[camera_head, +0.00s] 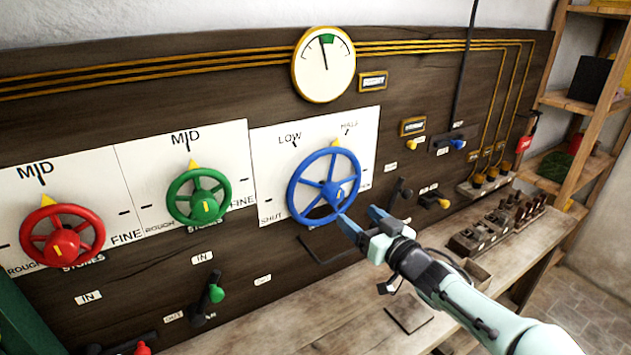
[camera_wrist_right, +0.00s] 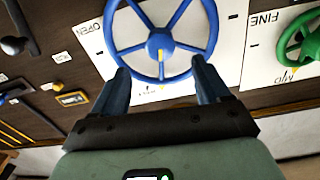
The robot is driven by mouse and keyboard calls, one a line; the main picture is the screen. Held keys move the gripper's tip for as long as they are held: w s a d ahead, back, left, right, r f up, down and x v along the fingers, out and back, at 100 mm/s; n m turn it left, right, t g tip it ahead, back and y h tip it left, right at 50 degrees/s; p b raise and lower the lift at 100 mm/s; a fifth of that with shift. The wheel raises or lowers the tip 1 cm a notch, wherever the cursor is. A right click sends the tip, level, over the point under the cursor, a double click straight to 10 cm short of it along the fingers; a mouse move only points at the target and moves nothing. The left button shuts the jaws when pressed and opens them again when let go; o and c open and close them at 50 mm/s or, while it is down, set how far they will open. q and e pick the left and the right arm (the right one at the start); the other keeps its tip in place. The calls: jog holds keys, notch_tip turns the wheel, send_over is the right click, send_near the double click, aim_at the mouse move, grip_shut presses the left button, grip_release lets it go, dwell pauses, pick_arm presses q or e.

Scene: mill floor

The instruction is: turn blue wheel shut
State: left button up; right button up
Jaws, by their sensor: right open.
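The blue wheel (camera_head: 291,190) is mounted upright on a white plate marked SHUT, LOW and HALF, in the middle of the dark wooden panel. A yellow pointer (camera_head: 335,143) shows above its rim. My right gripper (camera_head: 359,215) is open, with its blue fingers by the wheel's lower right rim. In the right wrist view the wheel (camera_wrist_right: 160,65) lies ahead, its near rim between the two spread fingers (camera_wrist_right: 160,75); I cannot tell whether they touch it. OPEN is readable on the plate there. My left gripper is not in view.
A green wheel (camera_head: 172,208) and a red wheel (camera_head: 28,246) are on the panel to the left. A round gauge (camera_head: 323,80) is above. Small levers (camera_head: 402,192) stick out right of the blue wheel. A wooden bench (camera_head: 300,318) runs below.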

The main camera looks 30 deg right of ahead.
aim_at(338, 198)
jog(key=w, duration=0.4)
jog(key=w+p, duration=0.1)
jog(key=w, duration=0.6)
jog(key=shift+w+a+r+p, duration=0.15)
jog(key=shift+w+a+p, duration=0.2)
jog(key=shift+w+a, duration=0.05)
jog(key=shift+w, duration=0.5)
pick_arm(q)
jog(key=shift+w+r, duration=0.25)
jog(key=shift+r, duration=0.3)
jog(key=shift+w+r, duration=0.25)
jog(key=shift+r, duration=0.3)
pick_arm(e)
jog(key=c, duration=1)
